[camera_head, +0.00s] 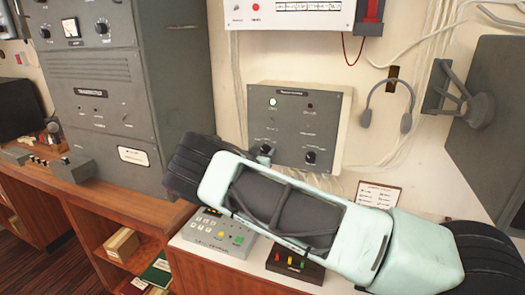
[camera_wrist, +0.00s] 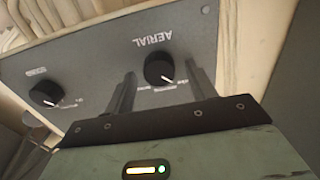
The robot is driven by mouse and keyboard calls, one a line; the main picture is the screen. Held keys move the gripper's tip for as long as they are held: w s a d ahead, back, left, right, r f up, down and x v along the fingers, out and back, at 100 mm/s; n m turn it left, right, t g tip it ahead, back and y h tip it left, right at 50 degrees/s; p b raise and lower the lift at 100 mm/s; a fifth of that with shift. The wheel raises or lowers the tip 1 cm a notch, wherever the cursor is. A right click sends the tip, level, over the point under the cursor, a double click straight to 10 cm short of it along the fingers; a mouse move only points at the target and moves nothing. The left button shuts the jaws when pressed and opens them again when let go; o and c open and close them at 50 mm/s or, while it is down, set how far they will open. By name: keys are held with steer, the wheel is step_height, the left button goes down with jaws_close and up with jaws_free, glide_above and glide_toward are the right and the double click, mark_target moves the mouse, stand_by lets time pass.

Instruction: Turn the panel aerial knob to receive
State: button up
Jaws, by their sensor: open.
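The aerial knob (camera_wrist: 159,68) is a round black knob with a white pointer line, under the upside-down word AERIAL in the wrist view. Its pointer slants to the lower right there; the small position words are partly hidden and too small to read. My gripper (camera_wrist: 160,72) is open, with one finger on each side of the knob in the picture; I cannot tell whether they touch it. The grey panel (camera_head: 290,97) hangs on the wall in the head view. My arm covers its lower left part, and my fingers cannot be made out there.
A second black knob (camera_wrist: 45,93) sits left of the aerial knob in the wrist view. A headset (camera_head: 389,105) hangs right of the panel. A tall grey transmitter cabinet (camera_head: 105,100) stands at left. A control box (camera_head: 215,232) and a small button box (camera_head: 291,265) lie below my arm.

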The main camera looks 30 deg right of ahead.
steer(key=c, duration=1)
steer(key=shift+o, duration=0.2)
